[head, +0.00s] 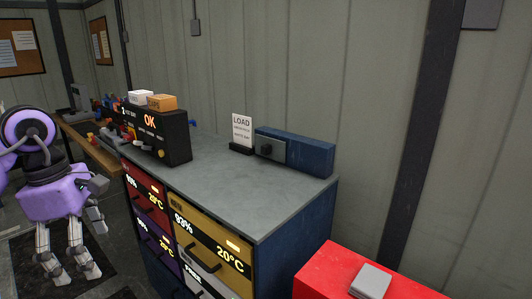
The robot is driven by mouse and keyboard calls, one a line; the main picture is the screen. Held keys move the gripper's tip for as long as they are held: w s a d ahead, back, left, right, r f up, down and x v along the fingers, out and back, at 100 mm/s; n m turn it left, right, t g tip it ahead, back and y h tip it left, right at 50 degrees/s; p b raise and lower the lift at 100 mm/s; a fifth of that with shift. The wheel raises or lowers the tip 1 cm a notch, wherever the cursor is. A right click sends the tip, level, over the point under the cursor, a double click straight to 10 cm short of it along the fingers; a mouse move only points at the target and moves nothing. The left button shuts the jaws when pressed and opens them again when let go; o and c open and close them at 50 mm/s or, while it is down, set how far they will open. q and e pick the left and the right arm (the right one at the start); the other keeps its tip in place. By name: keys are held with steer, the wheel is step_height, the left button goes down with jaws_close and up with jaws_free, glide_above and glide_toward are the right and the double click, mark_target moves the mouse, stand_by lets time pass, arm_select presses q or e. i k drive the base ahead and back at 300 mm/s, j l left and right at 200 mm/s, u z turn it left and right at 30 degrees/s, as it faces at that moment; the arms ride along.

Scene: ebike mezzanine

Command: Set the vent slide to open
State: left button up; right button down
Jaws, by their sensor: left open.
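A long blue box (312,155) stands at the back right of the grey counter. On its front is a grey plate (278,151) with a black knob (266,150) near its left end, which looks like the vent slide. No open or closed marking can be read on it. My left gripper (75,273) hangs at the far left, fingers down, apart and empty. It is off the counter's left side, far from the blue box. My right gripper is not in view.
The grey counter top (235,185) is mostly clear. A LOAD sign (242,131) stands just left of the blue box. A black panel showing OK (158,135) stands at the counter's left. Drawers (210,245) fill the front. A red cabinet (325,268) stands front right.

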mark_target(274, 149)
steer(key=i+j+z, duration=0.45)
steer(key=i+z, duration=0.25)
steer(key=i, duration=0.3)
steer(key=l, duration=0.1)
